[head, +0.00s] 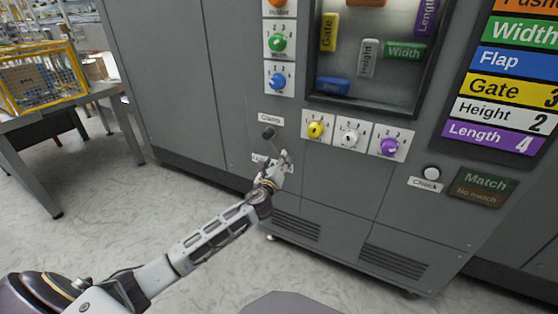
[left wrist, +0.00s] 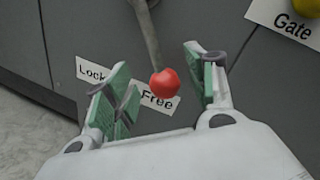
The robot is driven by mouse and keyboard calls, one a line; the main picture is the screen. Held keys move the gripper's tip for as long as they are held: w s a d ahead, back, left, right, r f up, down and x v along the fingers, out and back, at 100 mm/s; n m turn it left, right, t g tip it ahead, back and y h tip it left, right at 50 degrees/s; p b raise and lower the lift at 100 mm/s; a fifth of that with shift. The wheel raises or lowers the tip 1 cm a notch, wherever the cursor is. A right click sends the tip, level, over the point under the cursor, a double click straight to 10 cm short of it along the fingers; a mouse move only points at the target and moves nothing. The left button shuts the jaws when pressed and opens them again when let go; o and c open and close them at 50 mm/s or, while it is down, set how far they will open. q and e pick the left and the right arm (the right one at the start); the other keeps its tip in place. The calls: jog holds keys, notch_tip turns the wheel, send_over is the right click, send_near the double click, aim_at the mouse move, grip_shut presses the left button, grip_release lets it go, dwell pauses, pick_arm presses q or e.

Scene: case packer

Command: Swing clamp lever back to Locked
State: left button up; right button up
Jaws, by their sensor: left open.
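The clamp lever (head: 274,143) hangs from a dark pivot under the "Clamp" label (head: 271,118) on the grey cabinet front. In the left wrist view its grey shaft (left wrist: 147,36) ends in a red ball knob (left wrist: 165,83). The knob lies over the "Free" end of the label strip (left wrist: 159,101), to the right of the "Lock" text (left wrist: 90,71). My left gripper (head: 284,161) is open, with green-padded fingers on both sides of the knob. I see gaps between pads and knob; contact cannot be told. My right gripper is not in view.
Yellow, white and purple dials (head: 350,137) sit right of the lever. Orange, green and blue dials (head: 279,45) are above it. A window (head: 378,60) shows labelled blocks inside. A table (head: 60,108) with a yellow crate stands left; floor between is clear.

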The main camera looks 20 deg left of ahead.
pick_arm(q)
jog(key=shift+b+x, duration=0.35)
jog(key=shift+x, duration=0.95)
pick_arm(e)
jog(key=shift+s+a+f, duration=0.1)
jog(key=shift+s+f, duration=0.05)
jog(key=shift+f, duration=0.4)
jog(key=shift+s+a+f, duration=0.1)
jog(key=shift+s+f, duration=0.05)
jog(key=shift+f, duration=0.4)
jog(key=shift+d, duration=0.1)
pick_arm(q)
jog(key=c, duration=0.6)
grip_shut()
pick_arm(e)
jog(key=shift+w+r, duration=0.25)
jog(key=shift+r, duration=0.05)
